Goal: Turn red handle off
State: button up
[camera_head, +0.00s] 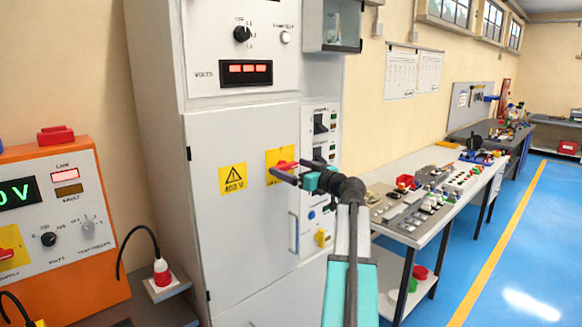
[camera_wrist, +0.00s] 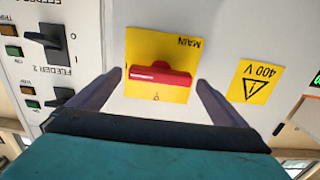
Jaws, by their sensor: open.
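The red handle (camera_wrist: 160,75) sits on a yellow plate marked MAIN (camera_wrist: 172,46) on the cabinet door. The wrist view shows it upside down, with the handle lying crosswise, roughly level. In the head view the red handle (camera_head: 284,166) is partly hidden by my gripper (camera_head: 285,168). In the wrist view my gripper (camera_wrist: 160,85) is open, with one dark finger on each side of the handle. A gap shows between each finger and the handle's ends. I cannot tell how far the fingertips are from the door.
A 400 V warning sign (camera_head: 233,178) is left of the handle. Black feeder switches (camera_wrist: 48,40) are on the neighbouring panel. The door has a grey pull bar (camera_head: 293,232). An orange power unit (camera_head: 60,225) stands left, a workbench (camera_head: 410,240) right.

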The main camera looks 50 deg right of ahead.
jog(key=shift+c, duration=0.4)
jog(key=shift+w, duration=0.1)
jog(key=c, duration=1.4)
